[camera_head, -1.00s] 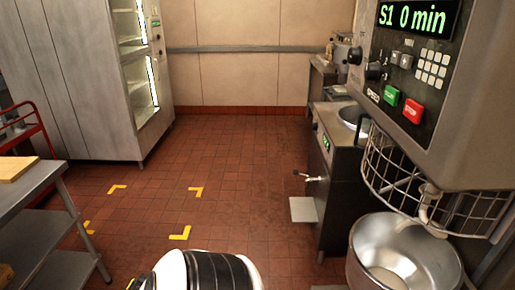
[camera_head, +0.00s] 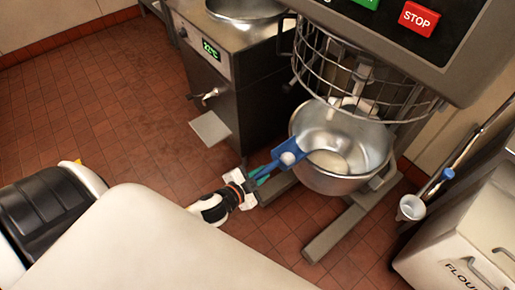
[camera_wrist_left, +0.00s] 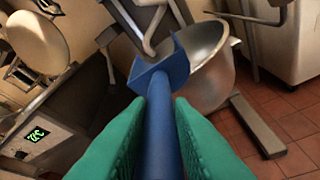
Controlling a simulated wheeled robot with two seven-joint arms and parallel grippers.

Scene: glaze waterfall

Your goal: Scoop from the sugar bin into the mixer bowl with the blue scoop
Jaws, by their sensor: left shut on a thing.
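The mixer bowl (camera_head: 376,150) is a round steel bowl under the wire guard, with something pale in its bottom. My left gripper (camera_head: 262,176) has green fingers shut on the handle of the blue scoop (camera_head: 292,146). The scoop's head is at the bowl's near left rim. A small pale patch shows at the scoop, and I cannot tell what it is. In the left wrist view the green fingers (camera_wrist_left: 160,110) grip the scoop's handle (camera_wrist_left: 162,140), and its head overlaps the bowl (camera_wrist_left: 208,72). No bin labelled sugar shows. My right gripper is not in view.
The wire guard (camera_head: 345,75) and mixer body (camera_head: 440,55) hang over the bowl. A steel cooker with a tap (camera_head: 212,95) stands at the left. A flour bin (camera_head: 450,240) stands at the right, near a white cup (camera_head: 411,207). Tiled floor lies open at the left.

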